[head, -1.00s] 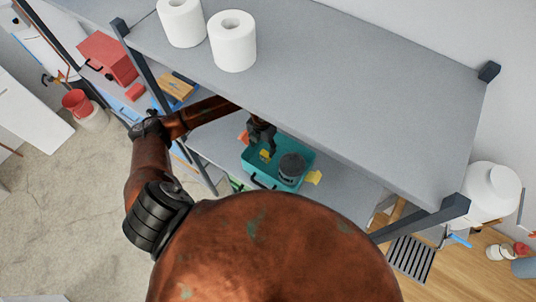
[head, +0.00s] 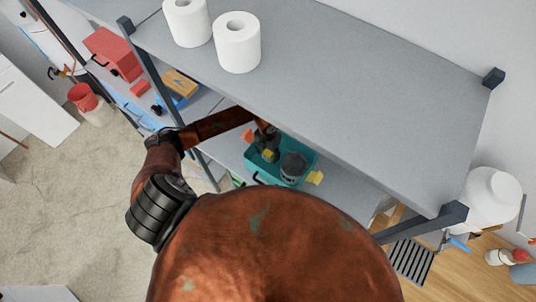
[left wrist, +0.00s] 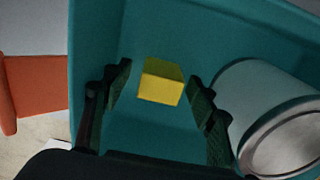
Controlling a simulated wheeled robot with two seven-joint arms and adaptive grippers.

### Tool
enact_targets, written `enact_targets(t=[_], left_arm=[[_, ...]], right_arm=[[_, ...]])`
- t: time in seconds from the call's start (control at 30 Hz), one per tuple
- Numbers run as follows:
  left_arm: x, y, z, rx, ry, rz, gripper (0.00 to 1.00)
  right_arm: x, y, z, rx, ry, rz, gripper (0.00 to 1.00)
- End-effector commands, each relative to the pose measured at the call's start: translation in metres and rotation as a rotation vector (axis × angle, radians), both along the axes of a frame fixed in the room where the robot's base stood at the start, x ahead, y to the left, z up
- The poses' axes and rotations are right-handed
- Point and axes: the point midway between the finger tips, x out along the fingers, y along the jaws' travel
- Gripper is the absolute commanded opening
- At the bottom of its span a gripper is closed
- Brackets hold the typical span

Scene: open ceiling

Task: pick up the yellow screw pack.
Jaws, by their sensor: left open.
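The yellow screw pack (left wrist: 160,82) is a small yellow block lying in a teal bin (left wrist: 150,28). In the left wrist view it sits between the two spread fingers of my left gripper (left wrist: 160,90), with a gap on each side. In the head view the yellow screw pack (head: 268,154) shows just below my left gripper (head: 266,143), inside the teal bin (head: 263,175) on the lower shelf. My left gripper is open and empty. My right gripper is not in view.
Another yellow piece (head: 316,178) is at the bin's right edge. The upper shelf (head: 350,90) overhangs my left arm and holds paper rolls (head: 237,42).

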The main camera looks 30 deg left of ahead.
Motion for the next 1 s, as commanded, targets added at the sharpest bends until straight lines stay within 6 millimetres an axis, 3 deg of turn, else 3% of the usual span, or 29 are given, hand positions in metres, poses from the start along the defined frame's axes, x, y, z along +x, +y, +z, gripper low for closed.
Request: enact_targets(t=[0.17, 0.83, 1.0], left_arm=[[0.0003, -0.0002, -0.0003, 0.000, 0.000, -0.001, 0.53], [0.0005, -0.0002, 0.0003, 0.000, 0.000, 0.000, 0.07], [0.0006, -0.0003, 0.0005, 0.000, -0.001, 0.000, 0.05]], right_arm=[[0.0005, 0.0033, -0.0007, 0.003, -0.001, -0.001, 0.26], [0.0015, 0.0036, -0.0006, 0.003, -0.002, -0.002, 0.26], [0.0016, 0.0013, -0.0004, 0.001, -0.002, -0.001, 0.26]])
